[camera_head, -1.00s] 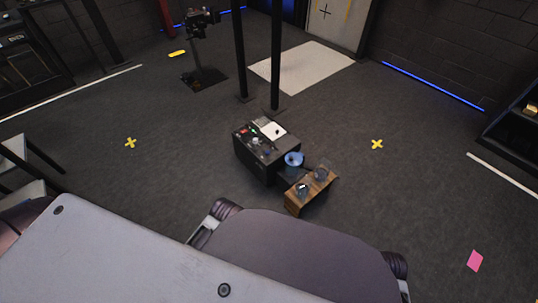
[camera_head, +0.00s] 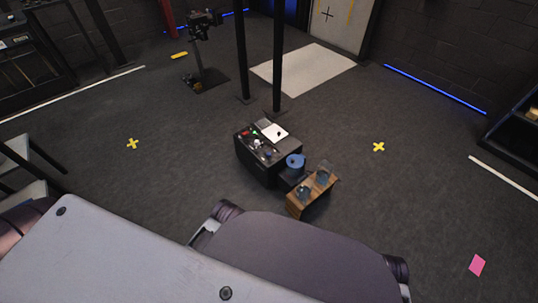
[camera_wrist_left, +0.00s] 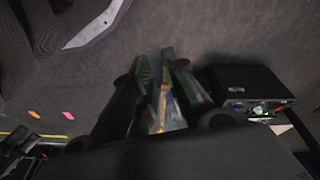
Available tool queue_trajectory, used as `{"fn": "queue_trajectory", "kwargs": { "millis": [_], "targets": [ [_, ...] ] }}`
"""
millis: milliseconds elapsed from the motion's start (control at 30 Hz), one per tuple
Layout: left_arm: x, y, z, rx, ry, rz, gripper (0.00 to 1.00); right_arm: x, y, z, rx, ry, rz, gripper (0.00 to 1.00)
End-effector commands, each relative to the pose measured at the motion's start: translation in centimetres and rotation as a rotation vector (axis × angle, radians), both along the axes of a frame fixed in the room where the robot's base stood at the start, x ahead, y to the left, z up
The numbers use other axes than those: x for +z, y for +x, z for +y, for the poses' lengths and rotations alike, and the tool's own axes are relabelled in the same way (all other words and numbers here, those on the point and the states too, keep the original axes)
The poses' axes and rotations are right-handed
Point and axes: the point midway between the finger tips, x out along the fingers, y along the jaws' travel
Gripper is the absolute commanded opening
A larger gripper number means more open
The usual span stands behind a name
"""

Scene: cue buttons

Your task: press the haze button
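A black box (camera_head: 255,165) stands on the dark floor in the middle of the head view. Its top carries several small coloured pieces, including a red one (camera_head: 245,133) and a green one (camera_head: 254,131); labels are too small to read, so I cannot tell which is haze. In the left wrist view a black box (camera_wrist_left: 245,80) lies right of my left gripper (camera_wrist_left: 158,62), with small lit parts on its face. The gripper's dark green fingers are apart from the box. A narrow gap shows between them, but how far they are open is unclear. My right gripper is not in view.
A blue round container (camera_head: 295,161) and a small wooden table (camera_head: 313,194) with objects on it stand right of the box. Two dark posts (camera_head: 277,60) rise behind it, near a pale floor panel (camera_head: 305,70). Open floor with yellow crosses (camera_head: 132,143) lies on both sides.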

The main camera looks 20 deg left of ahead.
Motion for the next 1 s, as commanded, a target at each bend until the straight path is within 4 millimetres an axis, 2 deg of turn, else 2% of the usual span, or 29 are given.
{"fn": "queue_trajectory", "kwargs": {
  "millis": [67,1000],
  "targets": [
    [0.00,0.00,0.00,0.000,0.000,0.000,0.00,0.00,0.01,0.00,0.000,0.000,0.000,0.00],
    [0.01,0.01,0.01,0.000,0.000,0.000,0.00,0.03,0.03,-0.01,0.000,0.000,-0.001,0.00]
  ]
}}
